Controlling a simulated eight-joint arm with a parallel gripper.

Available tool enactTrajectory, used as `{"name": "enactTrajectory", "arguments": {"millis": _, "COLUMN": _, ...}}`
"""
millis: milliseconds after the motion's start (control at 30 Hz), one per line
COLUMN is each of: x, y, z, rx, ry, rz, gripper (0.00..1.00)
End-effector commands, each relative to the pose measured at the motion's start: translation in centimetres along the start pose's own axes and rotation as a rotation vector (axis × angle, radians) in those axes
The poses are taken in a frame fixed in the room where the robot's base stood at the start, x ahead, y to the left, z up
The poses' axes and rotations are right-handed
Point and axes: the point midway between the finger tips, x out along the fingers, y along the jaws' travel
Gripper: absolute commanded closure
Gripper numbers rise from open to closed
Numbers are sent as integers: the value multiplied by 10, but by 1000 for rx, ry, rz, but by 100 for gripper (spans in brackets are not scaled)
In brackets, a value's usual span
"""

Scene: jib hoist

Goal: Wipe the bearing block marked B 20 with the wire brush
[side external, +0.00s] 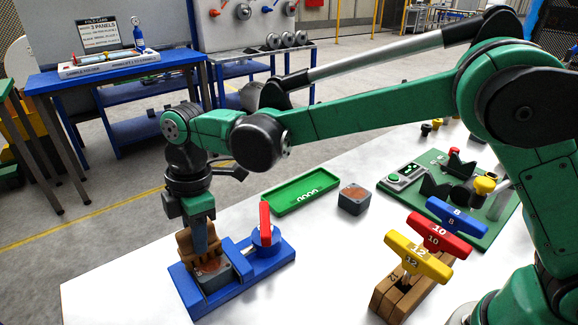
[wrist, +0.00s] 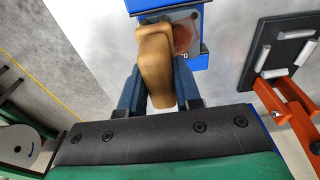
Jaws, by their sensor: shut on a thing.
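My gripper (side external: 201,238) is shut on the wooden handle of the wire brush (side external: 186,244). In the wrist view the brush (wrist: 154,65) sits between the fingers (wrist: 158,92), and its bristles are hidden. A grey bearing block with a rust-brown top (side external: 212,275) sits in a blue fixture (side external: 183,279) at the front left. The brush is at this block's edge; I cannot tell whether it touches. In the wrist view the block (wrist: 187,35) is partly covered by the brush, with only a fragment of its marking showing, perhaps ending in 0.
A second grey block with a brown top (side external: 353,199) stands apart on the white table. Near it are a green tray (side external: 300,191) and a green board (side external: 473,226). T-handled tools (side external: 418,256) stand in a wooden holder (side external: 396,292). A red lever (side external: 265,221) rises from the blue fixture.

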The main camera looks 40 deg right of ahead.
Motion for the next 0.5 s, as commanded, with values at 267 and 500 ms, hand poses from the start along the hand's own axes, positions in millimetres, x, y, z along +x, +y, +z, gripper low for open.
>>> {"name": "enactTrajectory", "arguments": {"millis": 267, "x": 0, "y": 14, "z": 8, "rx": 1, "ry": 0, "rz": 0, "gripper": 100}}
{"name": "enactTrajectory", "arguments": {"millis": 500, "x": 0, "y": -9, "z": 7, "rx": -1, "ry": 0, "rz": 0, "gripper": 100}}
